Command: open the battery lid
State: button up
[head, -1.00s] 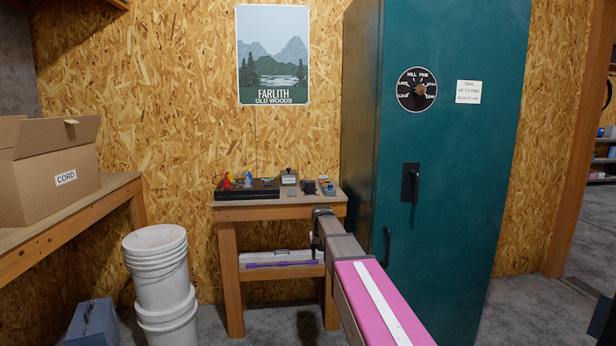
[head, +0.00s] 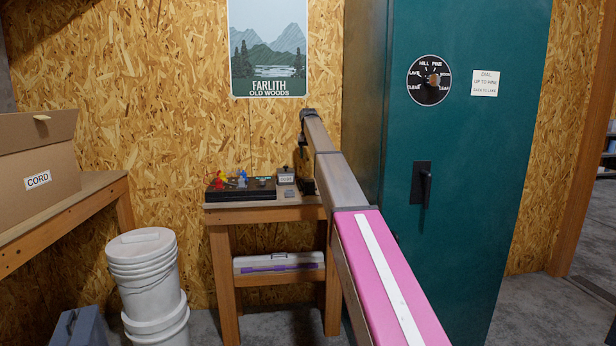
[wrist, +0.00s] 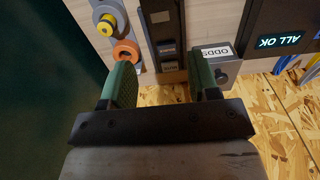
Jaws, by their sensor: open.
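My gripper (wrist: 162,72) shows in the wrist view as two green fingers, apart and empty, pointing down at the bench top. A dark, narrow device (wrist: 166,30) with small labelled keys lies below and between the fingers, apart from them as far as I can tell. It may be the thing with the battery lid; I cannot make out the lid itself. In the head view my arm rises over the small bench (head: 262,213) and hides its right part.
In the wrist view, a box marked ODDS (wrist: 218,52) stands close to the right finger, and an orange ring (wrist: 126,50) lies by the left one. A panel reading ALL OK (wrist: 279,41) is farther right. A green cabinet (head: 470,200) stands right of the bench.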

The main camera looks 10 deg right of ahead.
aim_at(309, 183)
notch_tip(309, 183, down, 10)
jog(key=shift+f, duration=0.25)
dwell(0.3)
jog(key=c, duration=0.6)
